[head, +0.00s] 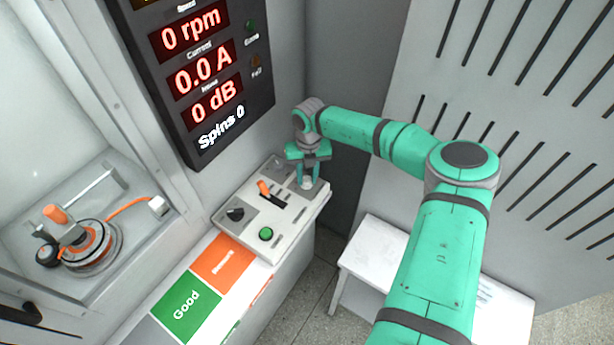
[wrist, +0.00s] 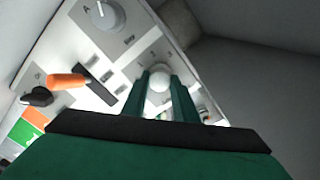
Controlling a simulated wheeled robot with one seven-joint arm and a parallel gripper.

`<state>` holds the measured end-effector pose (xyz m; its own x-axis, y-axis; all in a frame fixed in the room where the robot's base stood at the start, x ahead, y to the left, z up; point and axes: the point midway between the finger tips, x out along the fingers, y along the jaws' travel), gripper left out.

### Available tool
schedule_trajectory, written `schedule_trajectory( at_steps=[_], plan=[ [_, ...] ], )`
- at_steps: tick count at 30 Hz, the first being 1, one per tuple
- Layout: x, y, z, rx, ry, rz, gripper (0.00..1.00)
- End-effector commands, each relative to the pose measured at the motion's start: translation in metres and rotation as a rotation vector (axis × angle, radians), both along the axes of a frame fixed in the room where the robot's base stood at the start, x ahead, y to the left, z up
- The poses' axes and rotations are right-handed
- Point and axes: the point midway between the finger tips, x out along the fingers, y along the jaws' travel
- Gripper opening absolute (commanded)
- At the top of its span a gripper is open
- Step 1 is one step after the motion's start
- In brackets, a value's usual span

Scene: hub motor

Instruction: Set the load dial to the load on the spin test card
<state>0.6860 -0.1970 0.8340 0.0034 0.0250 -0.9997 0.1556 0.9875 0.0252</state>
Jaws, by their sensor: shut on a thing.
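The control panel (head: 285,229) is a light grey sloped box with several controls. My gripper (head: 307,177) is over its far right end, pointing down. In the wrist view its two green fingers (wrist: 165,88) are shut on a pale round knob (wrist: 158,78), with small marks around it. Which load it points at cannot be read, nor can I read a label naming it the load dial. Another grey knob (wrist: 106,14), marked A, is on the panel, as are a black knob (head: 236,213) and an orange lever (head: 265,188). I cannot make out a spin test card.
A green button (head: 265,233) is at the panel's near edge. A display (head: 205,75) above reads 0 rpm, 0.0 A, 0 dB, Spins 0. A hub motor (head: 92,248) sits in the bay at left. Green Good (head: 187,306) and orange (head: 223,259) areas adjoin the panel. A white table (head: 375,245) stands right.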

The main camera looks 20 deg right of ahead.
Motion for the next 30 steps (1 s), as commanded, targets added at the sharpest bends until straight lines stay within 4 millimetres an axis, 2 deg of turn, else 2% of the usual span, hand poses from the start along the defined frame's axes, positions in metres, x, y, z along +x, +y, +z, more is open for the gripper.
schedule_trajectory(
  at_steps=[11, 12, 14, 24, 30],
  plan=[
    [0.001, 0.000, 0.001, 0.000, -0.002, -0.003, 0.04],
    [0.001, 0.000, 0.001, 0.001, -0.002, -0.003, 0.33],
    [0.001, 0.000, 0.001, 0.000, -0.002, -0.003, 0.45],
    [0.000, 0.000, 0.003, 0.000, -0.001, -0.003, 0.45],
    [0.001, -0.002, 0.027, -0.002, -0.003, -0.003, 0.45]
  ],
)
